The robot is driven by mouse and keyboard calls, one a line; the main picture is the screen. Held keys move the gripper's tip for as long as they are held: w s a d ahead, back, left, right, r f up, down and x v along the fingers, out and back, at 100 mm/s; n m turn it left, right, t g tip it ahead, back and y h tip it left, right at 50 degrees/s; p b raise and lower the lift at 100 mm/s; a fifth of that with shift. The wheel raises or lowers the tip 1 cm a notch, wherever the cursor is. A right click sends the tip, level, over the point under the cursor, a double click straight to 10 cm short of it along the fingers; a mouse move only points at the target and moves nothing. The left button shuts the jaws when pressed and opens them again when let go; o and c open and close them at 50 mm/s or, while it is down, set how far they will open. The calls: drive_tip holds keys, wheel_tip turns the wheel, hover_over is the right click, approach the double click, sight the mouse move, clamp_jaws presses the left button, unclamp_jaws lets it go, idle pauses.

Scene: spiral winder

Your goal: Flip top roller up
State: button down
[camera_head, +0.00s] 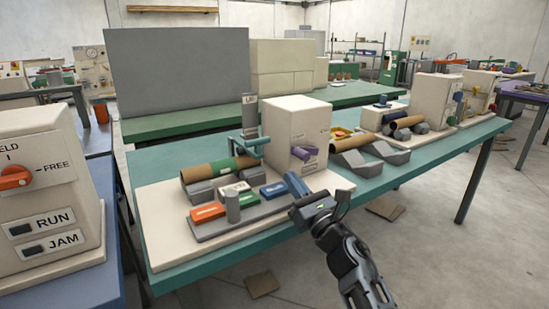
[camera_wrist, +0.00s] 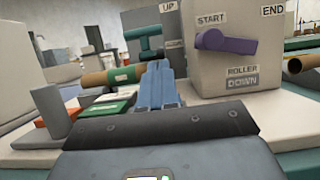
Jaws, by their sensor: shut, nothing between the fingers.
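The teal top roller (camera_head: 255,146) sits on a grey upright labelled UP (camera_head: 249,112), at the left of the cream winder housing (camera_head: 296,120). In the wrist view the teal roller (camera_wrist: 145,36) appears just beyond my fingertips, with a gap that I cannot judge. The housing's sign reads ROLLER DOWN (camera_wrist: 243,78).
A purple knob (camera_wrist: 225,42) between START and END labels is on the housing, right of my fingers. Orange (camera_head: 208,212), green and blue blocks and a grey post (camera_head: 232,207) stand on the front plate. Grey wedges (camera_head: 357,162) and another winder are to the right.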

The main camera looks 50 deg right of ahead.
sight(247, 142)
drive_tip(key=x, duration=1)
drive_tip(key=shift+p, duration=0.35)
drive_tip(key=shift+r, duration=0.15)
